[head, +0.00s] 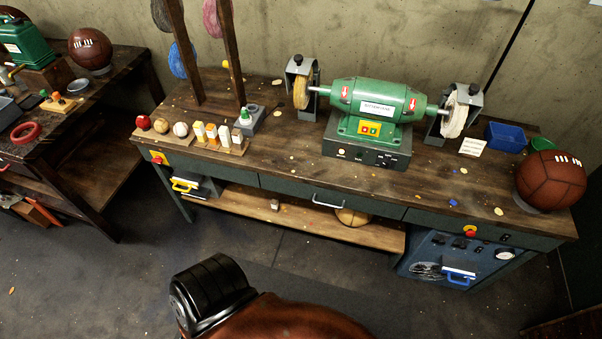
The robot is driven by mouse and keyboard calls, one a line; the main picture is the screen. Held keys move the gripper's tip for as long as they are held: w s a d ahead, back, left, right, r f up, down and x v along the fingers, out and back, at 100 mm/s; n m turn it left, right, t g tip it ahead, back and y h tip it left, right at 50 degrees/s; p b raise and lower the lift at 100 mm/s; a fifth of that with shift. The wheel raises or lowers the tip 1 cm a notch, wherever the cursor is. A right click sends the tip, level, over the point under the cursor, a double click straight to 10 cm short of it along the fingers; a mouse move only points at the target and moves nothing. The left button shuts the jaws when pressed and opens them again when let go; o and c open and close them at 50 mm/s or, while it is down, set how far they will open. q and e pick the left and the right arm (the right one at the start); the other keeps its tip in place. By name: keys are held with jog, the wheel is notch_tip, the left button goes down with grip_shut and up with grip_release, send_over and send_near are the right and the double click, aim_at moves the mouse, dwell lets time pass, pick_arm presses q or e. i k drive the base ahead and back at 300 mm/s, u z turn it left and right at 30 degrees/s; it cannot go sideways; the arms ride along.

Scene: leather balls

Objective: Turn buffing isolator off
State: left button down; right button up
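The green buffing machine (372,107) stands on a dark control box (366,148) at the back of the wooden bench. It has a pale wheel at each end. A red rotary knob on a yellow plate (158,157) is on the bench's left front edge. A second red knob with yellow (470,232) is on the right front edge, above a blue panel. I see no readable label saying which is the buffing isolator, and the knob positions are too small to tell. Neither of my grippers is in view.
The bench (290,165) carries a brown ball (550,180), a blue bin (506,136) and a row of small blocks (218,138). Another bench (95,105) stands at left. Floor is clear before the left knob. A black ribbed shape (212,290) at bottom is unclear.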

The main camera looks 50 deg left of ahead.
aim_at(158, 159)
jog(key=u, duration=2.95)
